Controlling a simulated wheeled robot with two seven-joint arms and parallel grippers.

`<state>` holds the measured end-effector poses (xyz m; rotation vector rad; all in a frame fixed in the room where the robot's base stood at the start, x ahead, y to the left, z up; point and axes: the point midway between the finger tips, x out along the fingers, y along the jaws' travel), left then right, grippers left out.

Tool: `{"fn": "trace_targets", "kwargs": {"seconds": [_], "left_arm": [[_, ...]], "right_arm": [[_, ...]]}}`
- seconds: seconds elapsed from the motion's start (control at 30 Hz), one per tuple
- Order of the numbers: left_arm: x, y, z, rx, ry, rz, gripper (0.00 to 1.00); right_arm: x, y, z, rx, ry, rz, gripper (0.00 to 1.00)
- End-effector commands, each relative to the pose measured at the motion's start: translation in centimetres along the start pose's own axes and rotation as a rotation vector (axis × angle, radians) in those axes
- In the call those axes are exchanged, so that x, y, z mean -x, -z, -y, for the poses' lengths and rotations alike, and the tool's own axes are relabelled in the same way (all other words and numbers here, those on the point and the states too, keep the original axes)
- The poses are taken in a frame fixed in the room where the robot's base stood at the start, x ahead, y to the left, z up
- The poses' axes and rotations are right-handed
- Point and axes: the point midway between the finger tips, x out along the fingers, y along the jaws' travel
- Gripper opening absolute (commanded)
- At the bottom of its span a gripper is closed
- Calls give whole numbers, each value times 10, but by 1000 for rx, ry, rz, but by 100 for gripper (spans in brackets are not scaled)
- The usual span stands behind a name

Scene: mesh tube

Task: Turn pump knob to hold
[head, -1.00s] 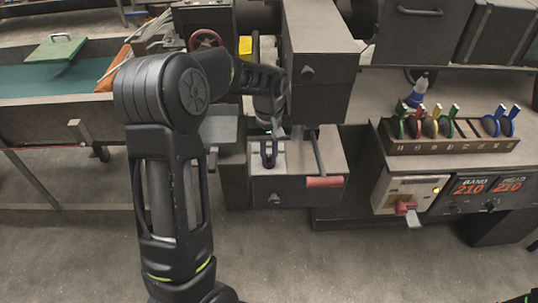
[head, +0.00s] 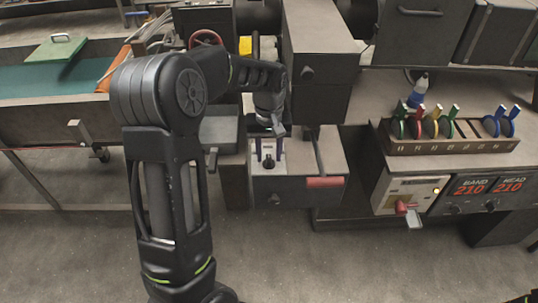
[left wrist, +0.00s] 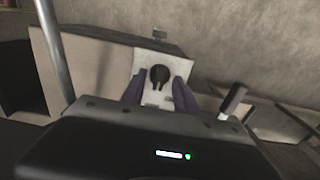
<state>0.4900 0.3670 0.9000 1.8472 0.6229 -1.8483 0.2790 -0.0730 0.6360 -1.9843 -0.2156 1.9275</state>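The pump knob (head: 269,161) is small and black, on a pale plate (left wrist: 150,62) on top of a grey box (head: 295,187). In the left wrist view the knob (left wrist: 159,75) looks round, with narrow prongs pointing toward my gripper. Any lettering on the plate is too small to read. My left gripper (head: 269,149) is above the knob, its purple fingers apart. In the left wrist view the fingers of the gripper (left wrist: 159,92) stand on either side of the knob's near end, with gaps; I see no contact. My right gripper is not in view.
A control panel with a red switch (head: 402,207) and a rack of coloured pieces (head: 450,147) stand farther right.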

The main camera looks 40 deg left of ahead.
Motion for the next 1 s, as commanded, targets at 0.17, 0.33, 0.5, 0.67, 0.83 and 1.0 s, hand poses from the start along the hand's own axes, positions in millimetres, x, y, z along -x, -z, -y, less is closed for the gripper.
{"fn": "trace_targets", "kwargs": {"seconds": [0.17,0.33,0.5,0.67,0.83,1.0], "left_arm": [[28,1,0,0,-3,-5,36],[54,1,0,0,-2,-3,36],[67,0,0,0,-1,-1,36],[68,0,0,0,-1,0,36],[67,0,0,0,-1,-1,36],[67,0,0,0,-1,-1,36]], "right_arm": [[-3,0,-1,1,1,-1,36],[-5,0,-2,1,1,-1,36],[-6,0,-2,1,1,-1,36],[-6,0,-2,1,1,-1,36],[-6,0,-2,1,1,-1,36],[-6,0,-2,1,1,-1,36]]}}
